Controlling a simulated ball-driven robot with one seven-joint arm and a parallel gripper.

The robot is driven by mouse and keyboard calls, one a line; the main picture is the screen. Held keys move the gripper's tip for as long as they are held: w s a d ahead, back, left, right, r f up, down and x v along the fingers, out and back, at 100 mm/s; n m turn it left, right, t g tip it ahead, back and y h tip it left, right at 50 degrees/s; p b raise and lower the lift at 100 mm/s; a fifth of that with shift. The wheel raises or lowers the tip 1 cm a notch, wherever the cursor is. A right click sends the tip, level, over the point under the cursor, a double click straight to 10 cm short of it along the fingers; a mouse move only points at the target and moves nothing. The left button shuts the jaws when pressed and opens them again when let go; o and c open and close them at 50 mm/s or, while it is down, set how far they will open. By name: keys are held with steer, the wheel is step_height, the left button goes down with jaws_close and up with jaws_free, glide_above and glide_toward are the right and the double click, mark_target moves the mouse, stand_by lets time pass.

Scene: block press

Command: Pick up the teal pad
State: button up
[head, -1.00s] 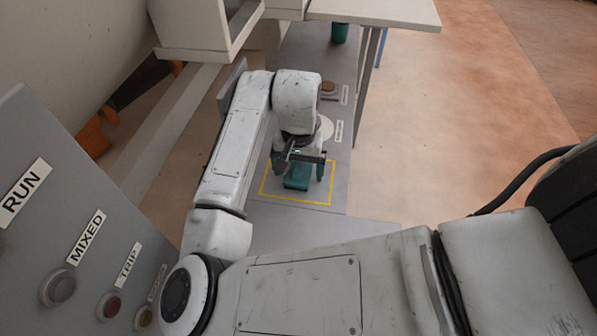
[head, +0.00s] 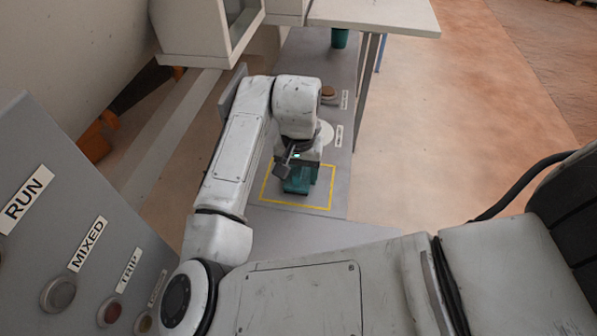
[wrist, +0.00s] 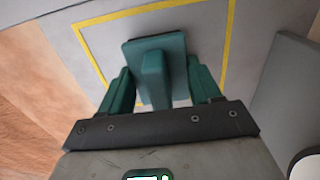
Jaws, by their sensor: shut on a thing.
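The teal pad (head: 296,187) is a flat square plate with a raised teal block on top. It is inside the yellow outlined square on the grey surface, and it also shows in the wrist view (wrist: 154,60). My gripper (wrist: 159,67) has teal fingers on a dark crossbar. The fingers are shut on the pad, one at each side of it, with the raised block between them. In the head view my gripper (head: 302,176) is over the pad and partly hides it. I cannot tell any gap between pad and surface.
A yellow outline (head: 330,186) surrounds the pad. A grey button panel (head: 70,230) stands at the left. A pale table (head: 385,14) overhangs at the back.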

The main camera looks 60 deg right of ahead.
steer(key=shift+r+p, duration=0.6)
steer(key=shift+r, duration=0.1)
step_height(320, 180, up, 2)
steer(key=shift+r+p, duration=0.2)
steer(key=shift+p, duration=1)
steer(key=s+a+r+p, duration=0.1)
steer(key=s+r+p, duration=0.7)
steer(key=s, duration=0.6)
steer(key=shift+a+r, duration=0.15)
steer(key=shift+r, duration=0.35)
steer(key=o, duration=0.6)
steer(key=shift+c, duration=0.2)
steer(key=c, duration=0.4)
